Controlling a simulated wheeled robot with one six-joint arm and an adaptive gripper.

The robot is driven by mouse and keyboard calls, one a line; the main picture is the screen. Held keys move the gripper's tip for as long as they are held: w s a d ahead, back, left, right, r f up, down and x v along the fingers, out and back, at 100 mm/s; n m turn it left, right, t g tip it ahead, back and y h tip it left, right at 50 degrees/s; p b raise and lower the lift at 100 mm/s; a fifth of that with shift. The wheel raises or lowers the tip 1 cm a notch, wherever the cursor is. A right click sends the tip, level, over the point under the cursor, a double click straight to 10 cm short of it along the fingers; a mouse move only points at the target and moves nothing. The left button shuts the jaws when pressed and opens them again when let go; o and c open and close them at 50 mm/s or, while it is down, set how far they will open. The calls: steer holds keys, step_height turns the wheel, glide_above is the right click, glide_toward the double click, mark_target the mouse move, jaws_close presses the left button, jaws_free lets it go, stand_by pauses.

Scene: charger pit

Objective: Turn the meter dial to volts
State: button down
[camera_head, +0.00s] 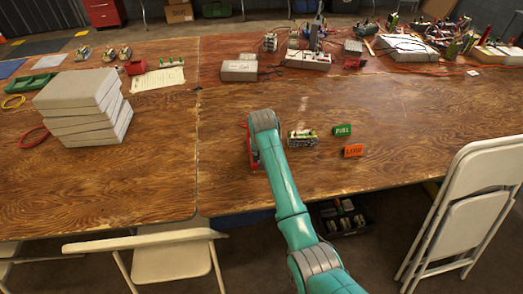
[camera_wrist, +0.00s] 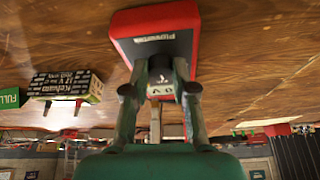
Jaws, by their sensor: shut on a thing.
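The meter (camera_wrist: 197,38) has a red case and a dark grey face with white lettering, seen upside down in the wrist view. Its small dark dial (camera_wrist: 160,76) sits at the face's edge. My gripper (camera_wrist: 160,92) is shut on the dial, one finger on each side. Part of a white "V" mark shows between the fingers, but the dial's exact setting is too small to read. In the head view only a red sliver of the meter (camera_head: 250,150) shows; my arm hides the rest and the gripper.
A battery pack (camera_head: 302,138) stands just right of the meter, with a green "FULL" sign (camera_head: 342,130) and an orange "LOW" sign (camera_head: 353,150). Grey stacked boxes (camera_head: 85,105) stand left. A folding chair (camera_head: 470,200) is at right. The table front is largely clear.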

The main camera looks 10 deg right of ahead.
steer(key=shift+a+m, duration=0.1)
steer(key=shift+m, duration=0.5)
steer(key=shift+h, duration=0.3)
steer(key=c, duration=0.9)
jaws_free()
steer(key=v, duration=1.2)
steer(key=shift+w, duration=0.15)
